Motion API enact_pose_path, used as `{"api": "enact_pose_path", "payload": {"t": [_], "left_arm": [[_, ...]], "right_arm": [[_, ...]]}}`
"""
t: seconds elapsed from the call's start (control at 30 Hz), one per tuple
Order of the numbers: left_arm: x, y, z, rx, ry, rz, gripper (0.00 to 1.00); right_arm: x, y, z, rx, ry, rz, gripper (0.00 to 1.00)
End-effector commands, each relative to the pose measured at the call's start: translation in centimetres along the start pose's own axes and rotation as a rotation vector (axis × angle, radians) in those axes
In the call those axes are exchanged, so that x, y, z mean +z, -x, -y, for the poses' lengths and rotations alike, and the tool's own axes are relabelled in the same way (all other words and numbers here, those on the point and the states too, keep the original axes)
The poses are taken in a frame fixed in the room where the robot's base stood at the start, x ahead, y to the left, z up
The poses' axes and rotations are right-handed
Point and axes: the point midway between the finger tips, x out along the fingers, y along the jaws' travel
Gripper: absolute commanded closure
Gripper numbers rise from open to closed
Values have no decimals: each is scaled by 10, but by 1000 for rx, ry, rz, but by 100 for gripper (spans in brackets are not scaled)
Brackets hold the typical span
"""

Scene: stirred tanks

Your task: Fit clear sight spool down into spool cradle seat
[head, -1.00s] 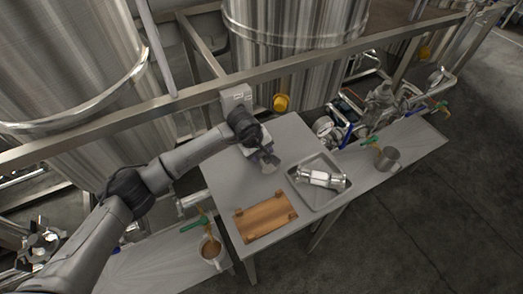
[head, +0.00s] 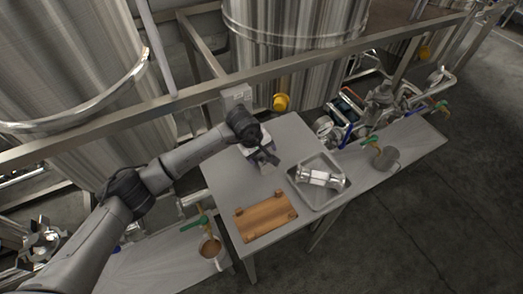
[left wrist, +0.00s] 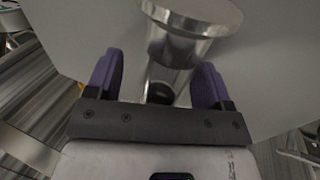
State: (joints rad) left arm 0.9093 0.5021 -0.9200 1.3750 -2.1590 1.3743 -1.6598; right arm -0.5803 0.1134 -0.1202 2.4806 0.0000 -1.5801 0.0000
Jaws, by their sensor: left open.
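The sight spool (head: 322,178) lies on its side in the grey tray (head: 344,197), with shiny metal ends and a pale middle. The spool cradle (head: 265,217) is a brown wooden board with raised corner blocks, at the table's front left; it looks empty. My left gripper (head: 266,158) is over the back left of the table, apart from the tray and cradle. In the left wrist view its purple fingers (left wrist: 157,80) are open, with a shiny flanged metal piece (left wrist: 190,18) between and beyond them. I cannot tell whether they touch it. My right gripper is out of view.
A metal rail (head: 150,105) and large steel tanks (head: 295,40) stand behind the table. Bare tabletop (head: 287,135) lies at the back right.

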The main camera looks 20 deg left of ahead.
Motion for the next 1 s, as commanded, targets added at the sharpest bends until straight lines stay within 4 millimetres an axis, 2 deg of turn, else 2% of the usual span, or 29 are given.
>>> {"api": "enact_pose_path", "payload": {"t": [0.03, 0.2, 0.5, 0.7, 0.73, 1.0], "left_arm": [[-2, 14, -2, 4, -1, -6, 25], [1, 49, -5, 4, -3, -7, 25], [2, 103, -4, 3, -1, -5, 25], [2, 124, -4, 2, 1, -4, 25], [2, 126, -4, 3, 1, -4, 23], [3, 132, -4, 2, 0, -2, 21]], "right_arm": [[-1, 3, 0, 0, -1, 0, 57], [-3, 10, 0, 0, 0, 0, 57], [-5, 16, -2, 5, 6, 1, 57], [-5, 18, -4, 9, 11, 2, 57], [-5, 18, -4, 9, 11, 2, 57], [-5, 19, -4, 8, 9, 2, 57]]}}
